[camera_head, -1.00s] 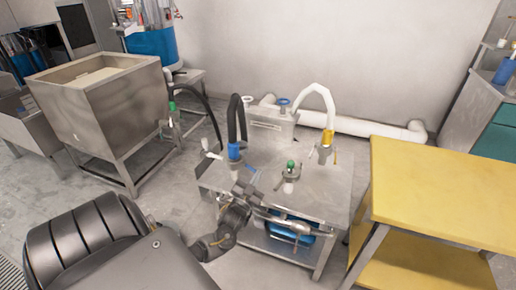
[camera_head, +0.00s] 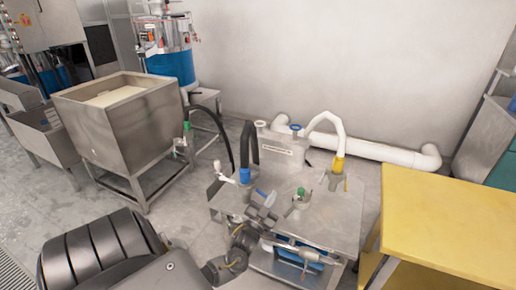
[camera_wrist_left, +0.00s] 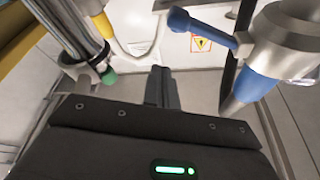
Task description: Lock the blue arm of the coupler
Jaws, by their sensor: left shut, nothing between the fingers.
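The blue-banded coupler (camera_head: 245,176) stands on the steel table at the end of a black hose. Its blue arm (camera_head: 263,194) points out to the right in the head view. In the left wrist view the blue arm (camera_wrist_left: 205,27) with its round knob sticks out leftward from the metal coupler body (camera_wrist_left: 290,38). My left gripper (camera_head: 262,214) is shut and empty, just in front of the coupler. In the left wrist view its closed fingers (camera_wrist_left: 161,80) point below the blue arm's knob, seemingly apart from it. My right gripper is not in view.
The steel table (camera_head: 335,232) also bears a green-capped fitting (camera_head: 300,197), which shows left of the fingers in the wrist view (camera_wrist_left: 108,76), and a yellow coupler (camera_head: 338,168) with a white hose. A yellow table (camera_head: 440,215) stands to the right, a steel hopper (camera_head: 125,125) to the left.

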